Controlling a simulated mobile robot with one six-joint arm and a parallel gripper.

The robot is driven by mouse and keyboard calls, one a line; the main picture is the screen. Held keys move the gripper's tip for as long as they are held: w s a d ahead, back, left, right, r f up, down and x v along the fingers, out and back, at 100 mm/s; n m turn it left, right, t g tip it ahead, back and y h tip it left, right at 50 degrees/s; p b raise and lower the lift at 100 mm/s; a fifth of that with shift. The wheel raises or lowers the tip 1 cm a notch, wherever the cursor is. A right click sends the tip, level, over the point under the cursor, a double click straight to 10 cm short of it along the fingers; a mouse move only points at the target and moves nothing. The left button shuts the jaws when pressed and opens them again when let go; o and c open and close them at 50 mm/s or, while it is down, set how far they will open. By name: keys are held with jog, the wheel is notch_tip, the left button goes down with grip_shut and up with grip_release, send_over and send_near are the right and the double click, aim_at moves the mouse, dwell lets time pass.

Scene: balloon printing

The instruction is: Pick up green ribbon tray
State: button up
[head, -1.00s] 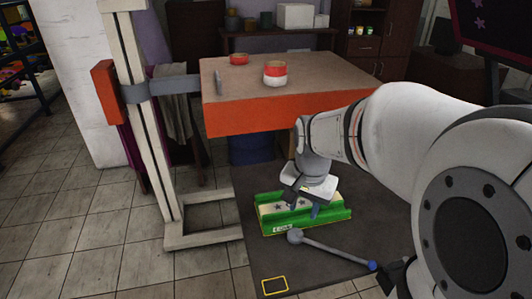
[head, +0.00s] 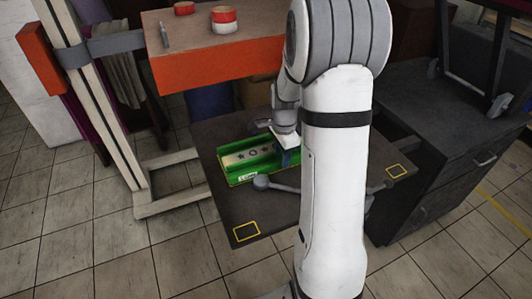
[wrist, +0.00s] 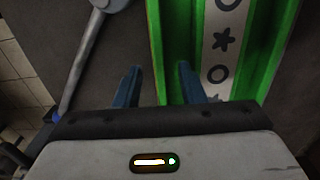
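The green ribbon tray (head: 234,176) lies on the dark table in the head view, a long channel with raised green walls and a small white label at its near left end. A pale strip with dark stars and rings (wrist: 222,50) lies inside it. My gripper (head: 288,158) is over the tray's right part. In the wrist view my gripper (wrist: 158,84) is open, its two blue fingers apart. The left finger is over the dark table outside the tray (wrist: 180,40); the right finger is over the tray's channel, with one green wall between them. I cannot tell contact.
A grey rod with a round knob (head: 262,182) lies in front of the tray, partly behind my arm. The dark table (head: 245,215) has yellow-outlined squares. An orange-fronted bench (head: 215,68) with red and white containers (head: 223,18) stands behind. Dark drawers (head: 455,165) are at right.

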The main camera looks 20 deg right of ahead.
jog(key=shift+f, duration=0.95)
grip_shut()
